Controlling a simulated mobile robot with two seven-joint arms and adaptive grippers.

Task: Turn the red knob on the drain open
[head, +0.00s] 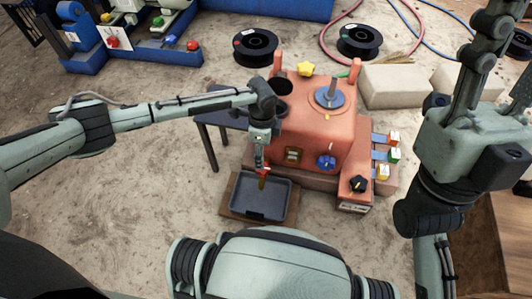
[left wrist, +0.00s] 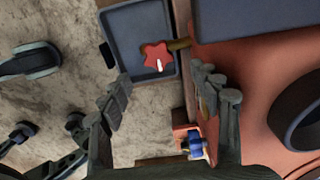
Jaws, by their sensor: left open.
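The red star-shaped knob (left wrist: 157,56) with a white mark shows in the left wrist view, at the end of a brass drain pipe (left wrist: 180,44) and over a dark tray (left wrist: 138,25). In the head view the knob (head: 263,171) is small and partly hidden just below my left gripper (head: 261,153). The tray (head: 250,213) stands under the drain at the front of the orange machine (head: 330,120). In the left wrist view my left gripper (left wrist: 165,98) is open, with nothing between its fingers; the knob appears beyond the fingertips.
A blue knob (head: 326,161) and a black knob (head: 357,184) sit on the machine's front, right of the drain. A dark table (head: 205,120) stands at its left. Black spools (head: 256,46), beige blocks (head: 392,86) and a blue machine (head: 140,50) are farther back.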

